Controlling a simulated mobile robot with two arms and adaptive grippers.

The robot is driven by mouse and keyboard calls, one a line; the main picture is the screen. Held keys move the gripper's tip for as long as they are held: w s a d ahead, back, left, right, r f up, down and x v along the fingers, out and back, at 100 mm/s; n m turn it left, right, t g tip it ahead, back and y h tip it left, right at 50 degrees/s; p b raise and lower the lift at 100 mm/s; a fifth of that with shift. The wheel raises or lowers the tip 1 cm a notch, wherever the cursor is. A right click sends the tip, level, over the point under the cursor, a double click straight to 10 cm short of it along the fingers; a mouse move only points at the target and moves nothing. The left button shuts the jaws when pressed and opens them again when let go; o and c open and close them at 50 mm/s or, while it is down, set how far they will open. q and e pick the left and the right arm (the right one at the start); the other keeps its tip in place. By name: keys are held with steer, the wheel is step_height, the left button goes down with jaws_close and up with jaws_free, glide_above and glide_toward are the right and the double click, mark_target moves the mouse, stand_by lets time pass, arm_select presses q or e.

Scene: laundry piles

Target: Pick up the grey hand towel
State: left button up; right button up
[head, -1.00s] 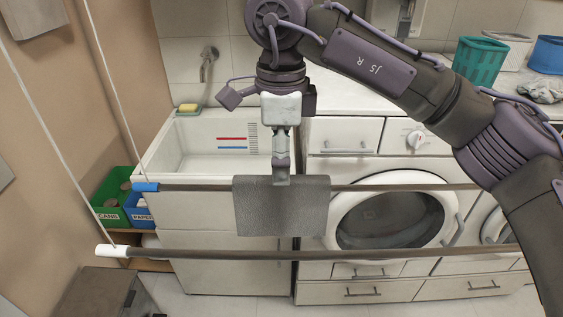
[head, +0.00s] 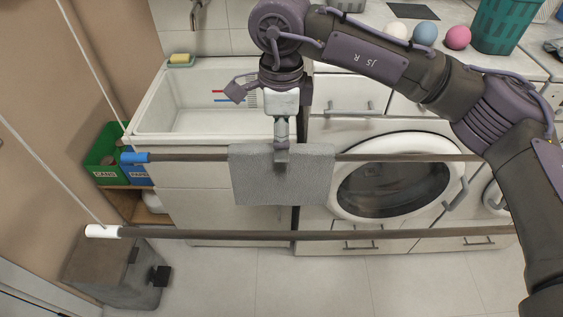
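The grey hand towel (head: 282,184) hangs folded over the upper dark rod (head: 390,157) of a drying rack, in the middle of the head view. My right gripper (head: 281,156) comes down from above at the middle of the towel's top edge. One finger shows in front of the towel at the rod. I see the gripper edge-on, so whether it is open or shut on the cloth is not clear. My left gripper is outside the view.
A lower rod (head: 330,234) runs below the towel. Behind are a white sink (head: 205,119), a washing machine (head: 397,187) and a counter with a green basket (head: 503,27) and coloured balls (head: 457,37). Green and blue bins (head: 106,159) stand at left.

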mark_target(281, 173)
steer(key=f, duration=0.1)
steer(key=f+p, duration=0.1)
steer(key=f, duration=0.1)
steer(key=f+p, duration=0.1)
steer(key=shift+s+f, duration=0.15)
steer(key=shift+s, duration=0.15)
steer(key=shift+w+f, duration=0.1)
steer(key=shift+f, duration=0.3)
steer(key=shift+c, duration=0.2)
jaws_close()
steer(key=shift+r, duration=0.1)
